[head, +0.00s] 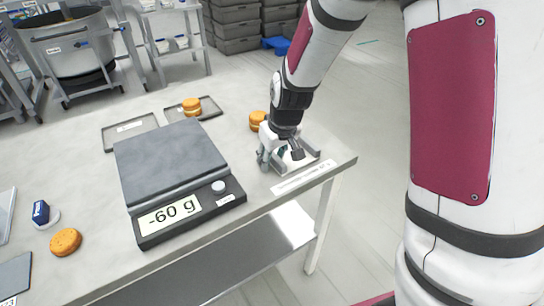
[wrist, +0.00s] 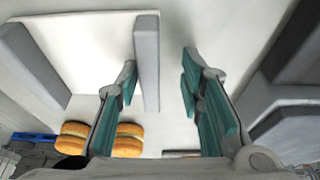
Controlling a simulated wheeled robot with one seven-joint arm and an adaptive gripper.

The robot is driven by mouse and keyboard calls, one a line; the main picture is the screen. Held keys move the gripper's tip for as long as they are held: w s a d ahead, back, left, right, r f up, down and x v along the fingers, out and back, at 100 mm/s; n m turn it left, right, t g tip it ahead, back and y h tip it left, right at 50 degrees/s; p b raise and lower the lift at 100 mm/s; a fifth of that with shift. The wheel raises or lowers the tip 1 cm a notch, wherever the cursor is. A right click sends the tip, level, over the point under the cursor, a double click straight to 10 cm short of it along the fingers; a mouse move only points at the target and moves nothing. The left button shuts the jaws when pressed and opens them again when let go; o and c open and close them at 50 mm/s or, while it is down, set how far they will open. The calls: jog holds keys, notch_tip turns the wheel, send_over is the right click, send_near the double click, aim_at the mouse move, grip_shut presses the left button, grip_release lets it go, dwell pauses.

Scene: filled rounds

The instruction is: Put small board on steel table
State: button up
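The steel table (head: 85,105) fills the left and middle of the head view. My gripper (head: 286,160) points down at its right end, low over a small white piece with grey raised edges (head: 308,163). In the wrist view, my gripper (wrist: 160,64) is open. One grey raised edge (wrist: 147,60) of the white piece (wrist: 95,50) shows between the fingers, with gaps visible. I cannot tell whether this piece is the small board. A flat dark grey board (head: 14,276) lies at the left edge of the head view, partly cut off.
A scale (head: 170,155) reading -60 g stands left of my gripper. Two shallow trays (head: 130,131) lie behind it, one with a filled round (head: 191,105). Another filled round (head: 258,120) is close behind my gripper. A single round (head: 66,242) and blue-white item (head: 42,213) lie left.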

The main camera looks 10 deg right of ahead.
jog(key=shift+r, duration=0.15)
jog(key=p+v, duration=0.1)
jog(key=v, duration=1.1)
jog(key=s+d+r+m, duration=0.1)
jog(key=s+r, duration=0.2)
jog(key=s, duration=0.6)
jog(key=s+d+r+m, duration=0.1)
jog(key=s+d+r, duration=0.1)
jog(key=s, duration=0.7)
jog(key=s+d+r+m+h, duration=0.1)
jog(key=s+r, duration=0.3)
jog(key=s, duration=0.4)
jog(key=shift+s+d+m, duration=0.25)
jog(key=shift+s+m, duration=0.05)
jog(key=shift+s, duration=0.1)
